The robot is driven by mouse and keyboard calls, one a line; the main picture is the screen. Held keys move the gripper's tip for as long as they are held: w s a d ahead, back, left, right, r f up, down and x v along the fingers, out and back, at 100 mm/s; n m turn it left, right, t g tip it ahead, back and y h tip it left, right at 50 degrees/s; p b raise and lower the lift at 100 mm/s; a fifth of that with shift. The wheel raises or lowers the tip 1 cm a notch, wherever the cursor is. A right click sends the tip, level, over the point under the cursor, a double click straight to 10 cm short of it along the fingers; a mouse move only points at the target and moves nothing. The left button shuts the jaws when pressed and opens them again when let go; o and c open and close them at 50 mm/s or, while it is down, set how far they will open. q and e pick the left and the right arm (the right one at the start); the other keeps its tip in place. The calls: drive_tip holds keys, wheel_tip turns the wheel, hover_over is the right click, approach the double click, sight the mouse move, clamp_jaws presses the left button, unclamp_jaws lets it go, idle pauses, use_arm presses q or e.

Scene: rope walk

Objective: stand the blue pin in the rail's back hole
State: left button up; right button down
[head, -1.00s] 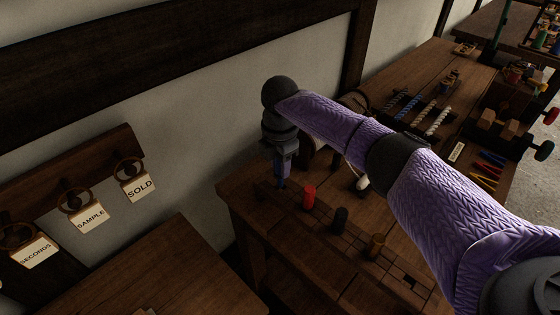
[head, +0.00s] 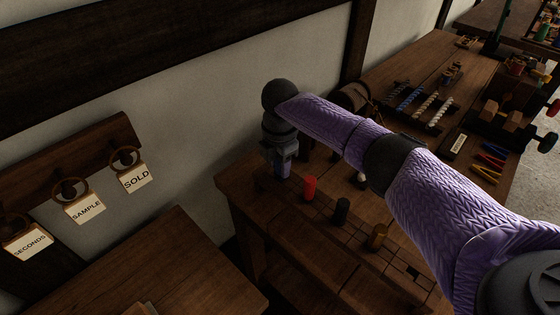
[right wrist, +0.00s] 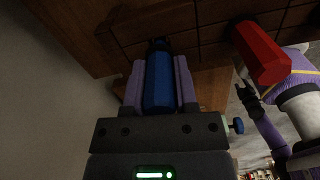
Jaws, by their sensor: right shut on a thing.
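My right gripper (head: 282,172) is shut on the blue pin (right wrist: 159,82) and holds it upright at the far left end of the dark wooden rail (head: 322,222).
A black pin (head: 341,211) and a brown pin (head: 377,237) stand farther along the rail. Racks of rope samples (head: 418,104) lie farther back on the bench. Hanging tags such as SOLD (head: 136,178) are on the wall at left. My right arm hides part of the bench.

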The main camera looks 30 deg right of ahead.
drive_tip(key=shift+f+b, duration=0.35)
drive_tip(key=shift+f, duration=0.3)
drive_tip(key=shift+c, duration=1.6)
unclamp_jaws()
wheel_tip(320, 180, up, 9)
drive_tip(key=p, duration=0.2)
drive_tip(key=shift+p, duration=0.4)
drive_tip(key=shift+r, duration=0.5)
